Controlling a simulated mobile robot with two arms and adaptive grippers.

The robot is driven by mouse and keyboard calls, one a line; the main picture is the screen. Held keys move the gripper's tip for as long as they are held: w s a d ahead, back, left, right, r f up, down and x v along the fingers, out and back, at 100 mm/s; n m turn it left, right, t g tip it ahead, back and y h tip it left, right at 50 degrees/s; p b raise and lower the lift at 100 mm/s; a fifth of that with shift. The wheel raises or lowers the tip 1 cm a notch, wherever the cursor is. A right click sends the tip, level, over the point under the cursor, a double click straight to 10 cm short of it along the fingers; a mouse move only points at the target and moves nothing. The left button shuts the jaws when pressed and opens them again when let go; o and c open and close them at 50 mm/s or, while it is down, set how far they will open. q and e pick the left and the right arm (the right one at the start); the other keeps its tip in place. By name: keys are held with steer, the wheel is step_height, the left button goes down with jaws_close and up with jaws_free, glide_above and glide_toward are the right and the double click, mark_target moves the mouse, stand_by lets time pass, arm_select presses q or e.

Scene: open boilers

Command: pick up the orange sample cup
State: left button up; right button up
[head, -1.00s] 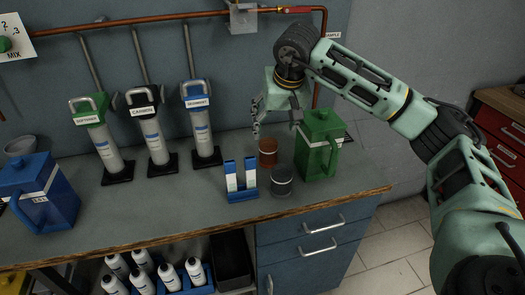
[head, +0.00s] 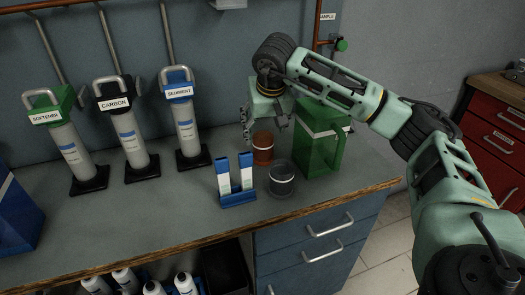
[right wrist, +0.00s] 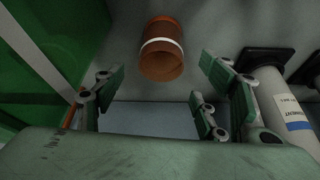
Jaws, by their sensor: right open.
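The orange sample cup (head: 263,148) stands upright on the counter, with a white band around it. It also shows in the right wrist view (right wrist: 162,50), ahead of the fingers and between them. My right gripper (head: 265,125) is open and empty, just above and behind the cup in the head view. In the right wrist view its fingers (right wrist: 160,92) are spread wide, with the cup apart from them. My left gripper is not in view.
A dark grey cup (head: 281,180) stands in front of the orange one. A green jug (head: 318,150) is close on the right. A blue holder with white strips (head: 237,198) is front left. Filter cylinders labelled SOFTENER, CARBON and SEDIMENT (head: 187,125) stand further left.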

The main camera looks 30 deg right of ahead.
mark_target(264, 139)
steer(key=x, duration=0.4)
steer(key=shift+s+f+p, duration=0.1)
steer(key=shift+s+p, duration=0.25)
steer(key=shift+p, duration=0.05)
steer(key=shift+w+f, duration=0.25)
steer(key=shift+f, duration=0.3)
steer(key=shift+c, duration=0.5)
steer(key=c, duration=1)
steer(key=shift+r, duration=0.1)
